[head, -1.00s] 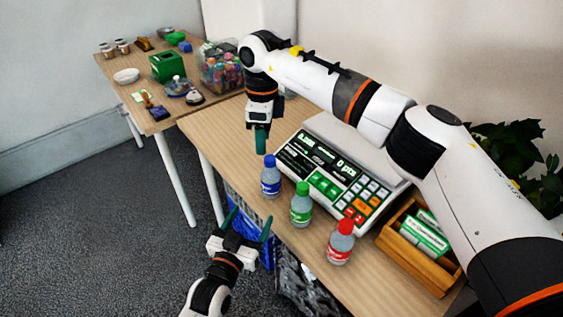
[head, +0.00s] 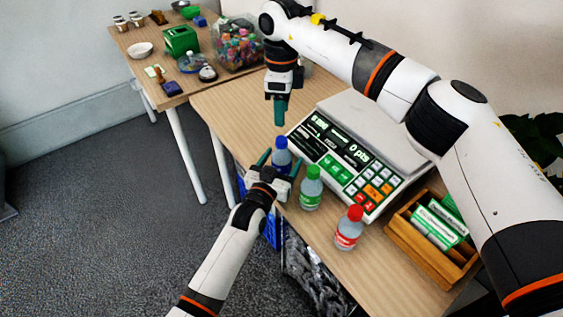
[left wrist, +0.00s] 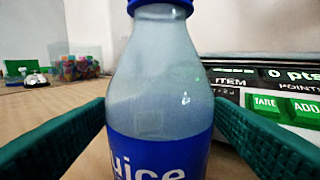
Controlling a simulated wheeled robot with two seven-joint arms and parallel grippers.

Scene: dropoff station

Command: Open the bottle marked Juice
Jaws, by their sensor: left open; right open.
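The blue-capped bottle (head: 282,156) stands upright on the table. In the left wrist view it is the blue-labelled bottle (left wrist: 158,95), and the visible part of its label reads "uice". My left gripper (head: 279,167) is open around this bottle, with one teal finger on each side. My right gripper (head: 280,115) hangs pointing down above and just behind the blue cap. It is open, though its fingers overlap in this view.
A green-capped bottle (head: 311,188) and a red-capped bottle (head: 349,229) stand to the right along the table's front edge. A scale (head: 345,165) is close behind the bottles. Bare table (head: 222,98) lies at the left.

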